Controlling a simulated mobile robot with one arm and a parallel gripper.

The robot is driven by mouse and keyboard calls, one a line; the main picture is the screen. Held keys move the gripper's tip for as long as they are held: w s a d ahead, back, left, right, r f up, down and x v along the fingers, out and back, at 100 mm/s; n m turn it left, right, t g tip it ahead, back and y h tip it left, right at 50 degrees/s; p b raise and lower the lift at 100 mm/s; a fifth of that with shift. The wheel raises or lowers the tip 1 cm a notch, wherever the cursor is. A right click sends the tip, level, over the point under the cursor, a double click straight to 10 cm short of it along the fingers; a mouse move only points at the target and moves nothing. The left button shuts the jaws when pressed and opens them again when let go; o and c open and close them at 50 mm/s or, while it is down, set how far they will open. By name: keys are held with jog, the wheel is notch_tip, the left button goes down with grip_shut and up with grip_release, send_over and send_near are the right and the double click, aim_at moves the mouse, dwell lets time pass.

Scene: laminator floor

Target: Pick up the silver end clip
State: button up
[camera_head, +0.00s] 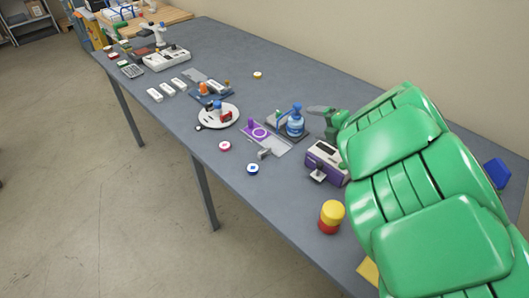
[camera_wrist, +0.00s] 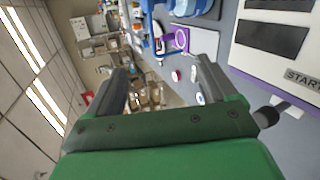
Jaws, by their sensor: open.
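The silver end clip (camera_head: 264,154) appears as a small grey piece on the blue-grey table in the head view. It lies by the near edge of the purple-marked mat (camera_head: 272,139), left of the purple-and-white machine (camera_head: 322,163). I cannot make it out clearly in the wrist view; a finger may hide it. My gripper (camera_head: 317,110) is small in the head view, beyond the machine and right of the blue bottle. In the wrist view its two dark fingers (camera_wrist: 162,82) are wide apart with nothing between them. The gripper is apart from the clip.
Red-white (camera_head: 225,146) and blue-white (camera_head: 252,169) discs lie near the front edge. A yellow-red cylinder (camera_head: 331,216) stands nearer me. A round white tray (camera_head: 218,117) sits farther left. Bare table lies behind the bottle.

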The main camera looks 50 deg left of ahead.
aim_at(265, 150)
jog(key=s+a+r+n, duration=0.2)
jog(key=s+a+n, duration=0.3)
jog(key=s+n, duration=0.85)
jog(key=shift+w+d+f+n, duration=0.1)
jog(key=shift+w+f+n, duration=0.45)
jog(key=shift+f, duration=1.6)
jog(key=shift+w+d+f+n, duration=0.1)
jog(key=shift+w+f+n, duration=0.4)
jog(key=shift+f, duration=1.6)
jog(key=shift+w+f+n, duration=0.5)
jog(key=shift+w+f, duration=0.05)
jog(key=shift+f, duration=1.6)
jog(key=shift+x, duration=3.75)
jog(key=shift+r, duration=0.1)
jog(key=c, duration=1.1)
jog(key=shift+r, duration=5)
